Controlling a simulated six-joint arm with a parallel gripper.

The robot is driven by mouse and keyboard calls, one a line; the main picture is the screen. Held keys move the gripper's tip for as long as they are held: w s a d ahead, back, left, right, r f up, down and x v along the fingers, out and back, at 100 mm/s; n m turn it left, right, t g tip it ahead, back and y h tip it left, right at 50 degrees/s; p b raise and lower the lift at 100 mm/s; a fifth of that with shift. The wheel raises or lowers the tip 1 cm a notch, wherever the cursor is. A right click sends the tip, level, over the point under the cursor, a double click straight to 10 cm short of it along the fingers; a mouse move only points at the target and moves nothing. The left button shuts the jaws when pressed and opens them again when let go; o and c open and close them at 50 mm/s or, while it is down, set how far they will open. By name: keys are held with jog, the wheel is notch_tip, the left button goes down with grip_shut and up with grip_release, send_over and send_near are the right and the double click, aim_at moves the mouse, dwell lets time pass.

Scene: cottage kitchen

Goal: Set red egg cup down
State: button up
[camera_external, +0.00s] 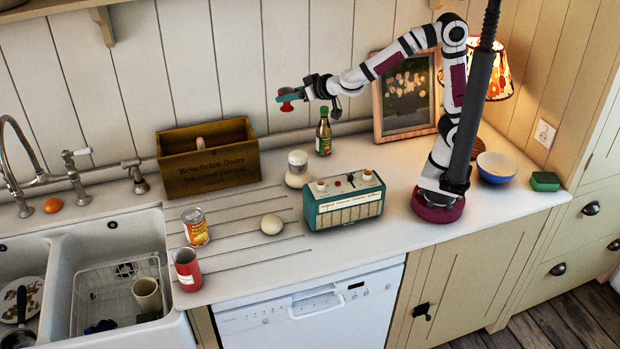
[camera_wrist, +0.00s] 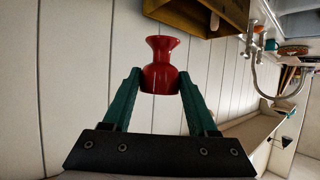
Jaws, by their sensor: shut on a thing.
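The red egg cup (camera_wrist: 160,62) is between the two green fingers of my gripper (camera_wrist: 158,80) in the wrist view. It has a flared end and a narrow waist. In the outside view the red egg cup (camera_external: 287,106) shows small at the fingertips of my gripper (camera_external: 288,93). My gripper is shut on it and holds it high above the counter, in front of the panelled wall. Nothing touches the cup from below.
Bare counter (camera_external: 330,250) lies in front of the radio.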

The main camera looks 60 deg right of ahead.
jog(key=s+d+r+m+h, duration=0.1)
jog(key=s+d+r, duration=0.5)
jog(key=d+r, duration=0.45)
jog(key=d+f+n+y, duration=0.2)
jog(key=d+f, duration=0.5)
jog(key=f, duration=0.1)
jog(key=shift+n+y, duration=0.8)
jog(key=shift+y, duration=0.1)
jog(key=shift+w+a+f, duration=0.3)
jog(key=shift+w+f, duration=1.55)
jog(key=shift+f, duration=3.25)
jog(key=shift+w+a+f, duration=0.35)
jog(key=shift+w+f, duration=1.45)
jog(key=shift+f, duration=3.25)
jog(key=shift+w+a+f, duration=0.3)
jog(key=shift+w+f, duration=1.55)
jog(key=shift+f, duration=3.25)
jog(key=shift+f, duration=0.55)
jog(key=o, duration=1.4)
jog(key=shift+o, duration=0.2)
